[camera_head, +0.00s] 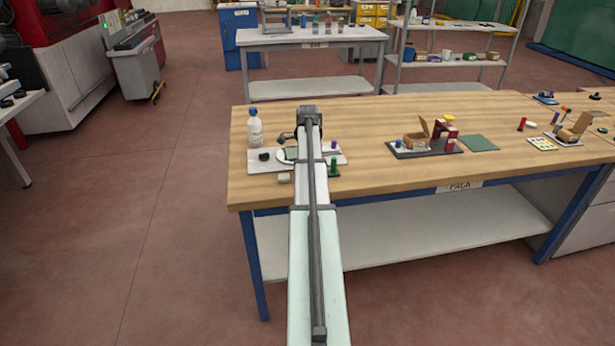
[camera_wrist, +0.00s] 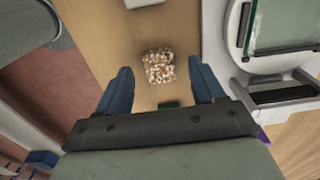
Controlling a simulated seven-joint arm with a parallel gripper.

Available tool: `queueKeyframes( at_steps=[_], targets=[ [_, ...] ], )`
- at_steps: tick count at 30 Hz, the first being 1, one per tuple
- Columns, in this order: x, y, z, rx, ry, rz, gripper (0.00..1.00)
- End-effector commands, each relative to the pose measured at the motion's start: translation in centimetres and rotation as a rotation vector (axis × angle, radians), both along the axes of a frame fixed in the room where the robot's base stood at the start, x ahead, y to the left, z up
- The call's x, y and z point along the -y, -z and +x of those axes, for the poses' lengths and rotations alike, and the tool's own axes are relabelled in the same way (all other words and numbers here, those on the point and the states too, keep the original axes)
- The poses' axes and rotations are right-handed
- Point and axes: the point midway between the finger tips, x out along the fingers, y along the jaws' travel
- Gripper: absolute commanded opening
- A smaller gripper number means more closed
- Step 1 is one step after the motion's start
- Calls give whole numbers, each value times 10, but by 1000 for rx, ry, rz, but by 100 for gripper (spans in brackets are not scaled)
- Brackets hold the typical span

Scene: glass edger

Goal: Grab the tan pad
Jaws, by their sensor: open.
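A small square pad with tan and white speckles (camera_wrist: 159,66) lies on the bare wood of the bench in the wrist view; I take it for the tan pad. My gripper (camera_wrist: 162,74) is open, with one blue-grey finger to each side of the pad and visible gaps between. I cannot tell how high the fingertips are above it.
A light board (camera_head: 262,167) with a round white plate lies behind, beside a bottle (camera_head: 254,128). The bench (camera_head: 390,178) is clear to the right, before a dark tray (camera_head: 425,154).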

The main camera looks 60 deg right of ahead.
Motion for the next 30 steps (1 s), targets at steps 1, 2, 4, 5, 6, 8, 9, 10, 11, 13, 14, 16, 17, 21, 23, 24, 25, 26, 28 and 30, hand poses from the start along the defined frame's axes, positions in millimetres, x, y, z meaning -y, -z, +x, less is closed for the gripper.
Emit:
queueKeyframes(
  at_steps=[1,2,4,5,6,8,9,10,11,13,14,16,17,21,23,24,25,26,28,30],
  targets=[
    [-1,6,0,-1,0,1,68],
    [0,8,0,-1,0,1,68],
    [0,10,0,0,0,0,68],
    [0,10,0,0,0,0,68],
    [0,11,0,0,0,0,68],
    [0,10,0,0,0,0,68],
    [0,10,0,0,0,0,68],
    [0,10,0,0,0,0,68],
    [0,10,0,0,0,0,65],
    [0,10,0,0,0,0,58],
    [0,10,0,0,0,0,56],
    [0,10,0,0,0,0,49],
    [0,10,0,0,0,0,46],
    [0,10,0,0,0,0,33],
    [0,10,0,0,0,0,27],
    [0,10,0,0,0,0,23],
    [0,10,0,0,0,0,20],
    [0,10,0,0,0,0,17],
    [0,10,0,0,0,0,11],
    [0,10,0,0,0,0,9]
  ],
)
